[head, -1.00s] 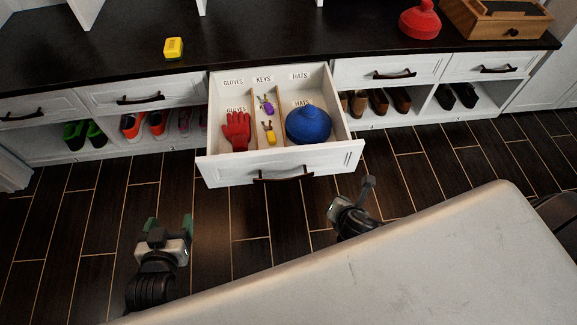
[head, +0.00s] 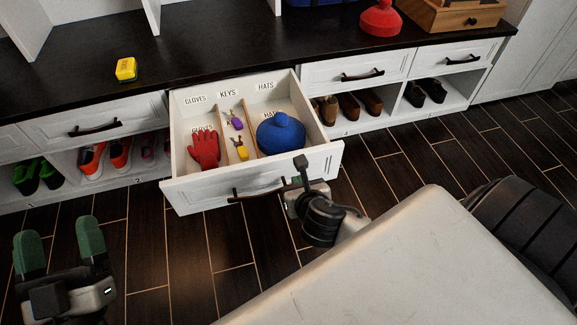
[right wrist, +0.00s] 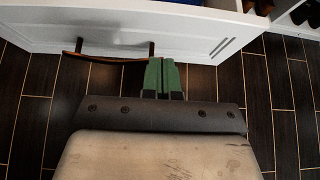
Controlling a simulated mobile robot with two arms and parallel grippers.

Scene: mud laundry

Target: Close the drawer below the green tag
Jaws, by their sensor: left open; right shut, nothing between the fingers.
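One white drawer (head: 210,190) is pulled out below the dark countertop. A red glove (head: 204,150), small key items (head: 237,122) and a blue hat (head: 281,133) lie in its compartments. Its dark handle (head: 257,192) also shows in the right wrist view (right wrist: 108,57). My right gripper (head: 299,162) is shut and empty at the drawer's front, near the handle's right end; its green fingers show in the right wrist view (right wrist: 162,62). I cannot tell whether they touch the drawer. My left gripper (head: 60,228) is open and empty, left of the drawer. I see no green tag.
A yellow block (head: 126,69), a red object (head: 380,18) and a wooden box (head: 452,14) stand on the countertop (head: 215,50). Neighbouring drawers (head: 357,70) are shut, with shoes on shelves below. Dark floor (head: 160,250) lies in front.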

